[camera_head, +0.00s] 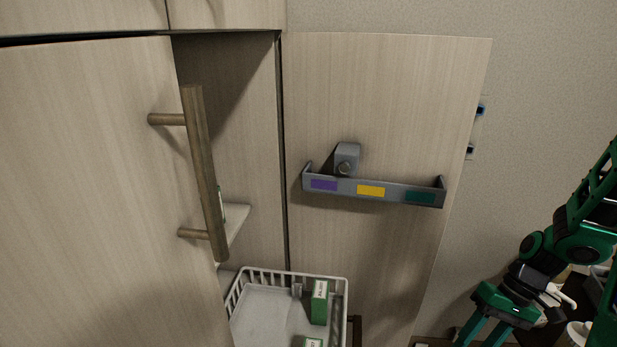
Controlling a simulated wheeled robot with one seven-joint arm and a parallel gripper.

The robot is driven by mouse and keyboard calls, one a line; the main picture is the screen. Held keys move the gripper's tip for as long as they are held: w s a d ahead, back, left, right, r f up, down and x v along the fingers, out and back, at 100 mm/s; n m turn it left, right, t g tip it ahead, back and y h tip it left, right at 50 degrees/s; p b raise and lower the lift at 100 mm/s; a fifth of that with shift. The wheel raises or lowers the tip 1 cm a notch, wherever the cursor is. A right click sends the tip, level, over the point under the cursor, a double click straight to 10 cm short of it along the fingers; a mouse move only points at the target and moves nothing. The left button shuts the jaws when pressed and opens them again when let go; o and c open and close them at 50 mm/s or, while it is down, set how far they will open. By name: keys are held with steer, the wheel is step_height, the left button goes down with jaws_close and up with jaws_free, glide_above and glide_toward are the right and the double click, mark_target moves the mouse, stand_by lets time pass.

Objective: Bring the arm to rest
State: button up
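My arm (585,238) is at the right edge, green and black, reaching down and to the left. My gripper (481,335) is at the bottom right and points downward. Its two green fingers stand apart, with nothing seen between them. Their tips lie at or past the bottom edge of the picture. The gripper is to the right of the open cabinet door and apart from it.
A left cabinet door (90,190) with a wooden handle (205,175) partly covers the cabinet. The right door (390,100) is open and bears a grey rack (375,192). A white basket (338,295) holds green boxes (319,302). Dark surfaces and white objects crowd behind my gripper.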

steer(key=s+d+r+m+t+h, duration=0.1)
steer(key=s+d+r+m+h, duration=0.1)
steer(key=s+r, duration=0.3)
steer(key=s+d+r+m+t+h, duration=0.1)
steer(key=s+r, duration=0.5)
steer(key=r, duration=0.7)
steer(key=d+m+h, duration=0.1)
steer(key=d+m, duration=0.1)
steer(key=shift+d+r+m+h, duration=0.15)
steer(key=shift+r+m+h, duration=0.15)
steer(key=shift+r+h, duration=0.1)
steer(key=shift+s, duration=0.1)
steer(key=shift+c, duration=0.3)
